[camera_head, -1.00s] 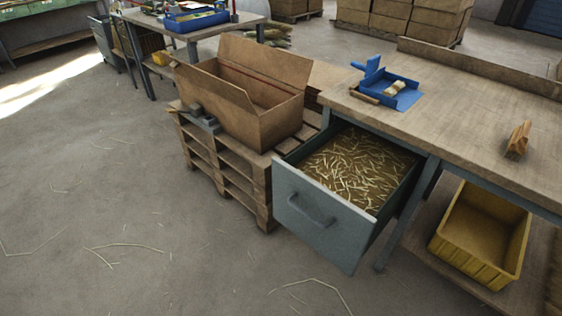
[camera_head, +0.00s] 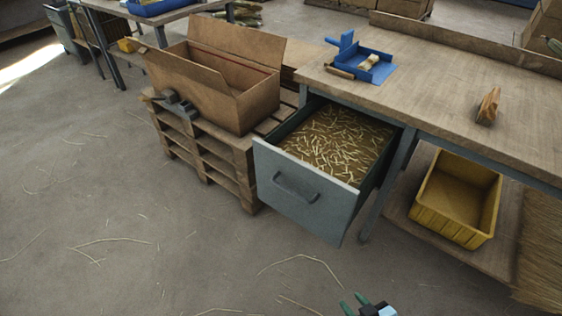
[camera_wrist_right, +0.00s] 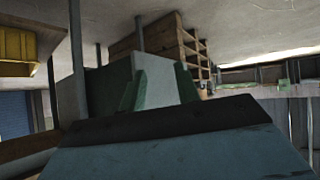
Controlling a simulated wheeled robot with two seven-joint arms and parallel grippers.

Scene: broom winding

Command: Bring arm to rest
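My right gripper (camera_head: 354,303) shows at the bottom edge of the head view, low in front of the bench. Its two green fingertips stand apart, and no object shows between them. The fingers also show in the right wrist view (camera_wrist_right: 160,90), spread with a gap, above the dark wrist body. The open grey drawer (camera_head: 300,197), filled with straw-like clippings, is behind and above the gripper in the head view, apart from it. My left gripper is not in view.
A cardboard box (camera_head: 240,107) stands on a wooden pallet (camera_head: 205,160) left of the drawer. A yellow bin (camera_head: 452,222) sits on the shelf under the bench (camera_head: 440,95). A blue tool (camera_head: 365,62) and a wooden block (camera_head: 488,106) lie on top.

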